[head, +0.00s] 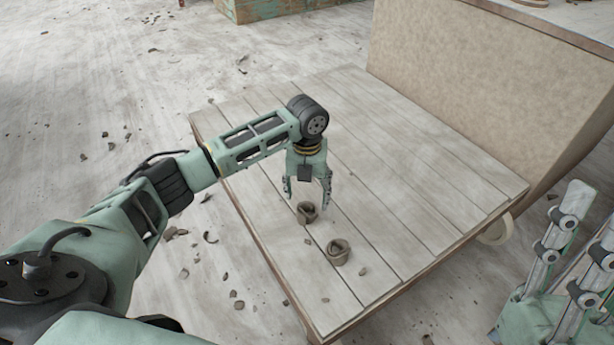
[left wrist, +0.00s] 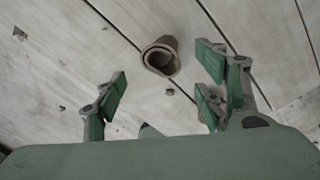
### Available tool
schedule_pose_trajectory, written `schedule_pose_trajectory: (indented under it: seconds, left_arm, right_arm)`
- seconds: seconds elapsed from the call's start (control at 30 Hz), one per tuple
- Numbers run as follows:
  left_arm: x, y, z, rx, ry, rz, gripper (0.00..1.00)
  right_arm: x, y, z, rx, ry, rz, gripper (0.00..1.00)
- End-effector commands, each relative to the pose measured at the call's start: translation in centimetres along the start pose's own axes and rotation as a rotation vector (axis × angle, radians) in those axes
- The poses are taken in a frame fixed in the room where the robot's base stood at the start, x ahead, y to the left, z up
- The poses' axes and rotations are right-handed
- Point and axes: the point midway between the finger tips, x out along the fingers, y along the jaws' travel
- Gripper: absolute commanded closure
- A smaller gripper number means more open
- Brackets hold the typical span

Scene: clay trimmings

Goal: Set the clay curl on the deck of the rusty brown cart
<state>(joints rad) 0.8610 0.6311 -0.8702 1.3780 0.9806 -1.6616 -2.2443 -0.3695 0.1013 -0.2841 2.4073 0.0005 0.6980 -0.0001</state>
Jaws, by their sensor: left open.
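Two brown-grey clay curls lie on pale planks of a wheeled platform cart (head: 400,160). One curl (head: 307,212) is just below my left gripper (head: 308,193); the other curl (head: 338,252) lies nearer the front edge. My left gripper is open, points down and holds nothing. In the left wrist view one hollow curl (left wrist: 160,55) lies beyond the spread fingers (left wrist: 165,85), apart from them; I cannot tell which curl it is. My right gripper (head: 575,250) is partly in view at the lower right, cut off by the edge. I cannot make out a rusty brown deck.
A tall tan panel (head: 480,90) rises along the cart's far right side. A pale wheel (head: 496,230) shows below the deck edge. A worn green and brown box (head: 268,9) stands at the top. Several clay trimmings lie on the floor. The deck's middle is clear.

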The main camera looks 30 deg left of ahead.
Motion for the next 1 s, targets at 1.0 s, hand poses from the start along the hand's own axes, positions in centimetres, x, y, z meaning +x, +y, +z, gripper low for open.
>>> schedule_pose_trajectory:
  seconds: [1.0]
  left_arm:
    - [-8.8, -23.4, -8.5, -0.796, -0.039, -1.148, 0.36]
  right_arm:
    - [-0.9, 0.8, 7.9, -0.022, -0.393, 0.01, 0.6]
